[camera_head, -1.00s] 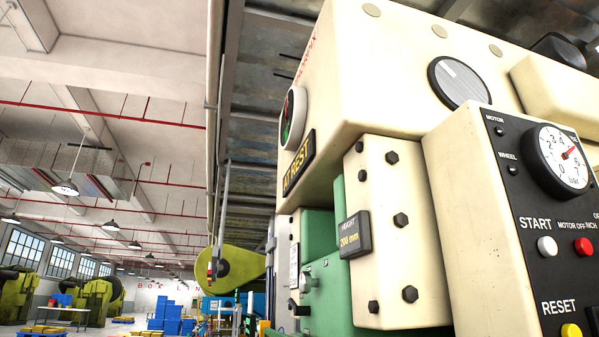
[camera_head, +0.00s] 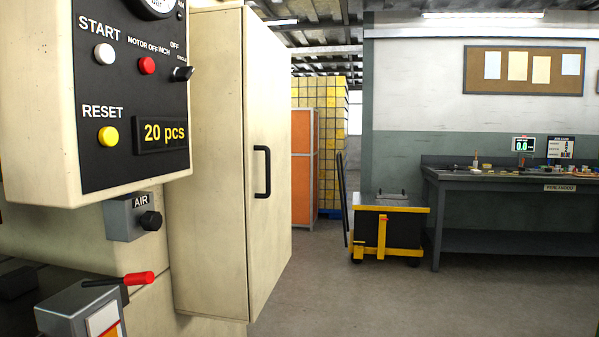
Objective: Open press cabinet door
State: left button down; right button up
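The press cabinet is a tall cream box on the side of the press, left of the middle. Its door (camera_head: 275,215) faces right and looks shut. A black bar handle (camera_head: 262,172) stands upright on the door near its left edge. Neither of my grippers shows in the head view.
The control panel (camera_head: 130,90) juts out at the left, with an AIR box (camera_head: 134,217) and a red-handled lever (camera_head: 138,278) below. A yellow cart (camera_head: 388,230) stands behind, by a dark workbench (camera_head: 500,182). The floor (camera_head: 400,300) right of the cabinet is clear.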

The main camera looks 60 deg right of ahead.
aim_at(267, 114)
jog(key=j+z, duration=0.1)
jog(key=z, duration=1.7)
